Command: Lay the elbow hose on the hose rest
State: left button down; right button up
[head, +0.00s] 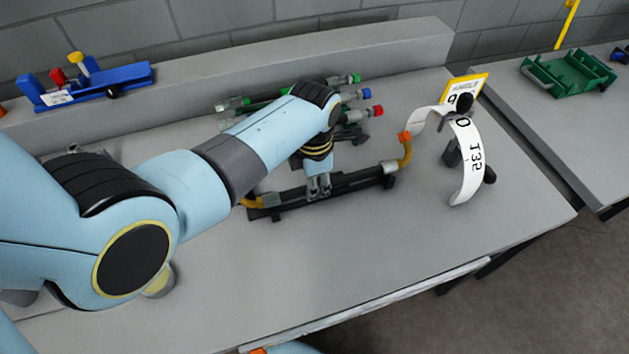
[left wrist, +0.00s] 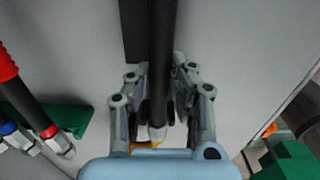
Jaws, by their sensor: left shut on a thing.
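The elbow hose (head: 358,178) is a long dark tube with yellow-orange bent ends. One end, tipped orange, rises at the right; the other shows at the left. My left gripper (head: 318,188) is shut on the tube near its middle, coming from above. In the left wrist view the hose (left wrist: 160,60) runs between the fingers of the left gripper (left wrist: 160,105). A dark rail, seemingly the hose rest (head: 275,213), lies along and just under the hose on the bench. I cannot tell whether they touch. My right gripper is not in view.
Several hoses with green, blue and red ends (head: 376,111) lie behind my left wrist. A curled white label strip (head: 468,165) and a yellow sign (head: 478,84) stand at the right. A blue fixture (head: 125,80) is on the back ledge. The bench front (head: 400,235) is clear.

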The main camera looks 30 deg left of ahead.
pick_arm(q)
jog(key=shift+f, duration=0.1)
dwell(0.7)
jog(key=c, duration=1.1)
grip_release()
jog(key=shift+c, duration=0.2)
notch_tip(320, 180, up, 12)
jog(key=shift+s, duration=0.1)
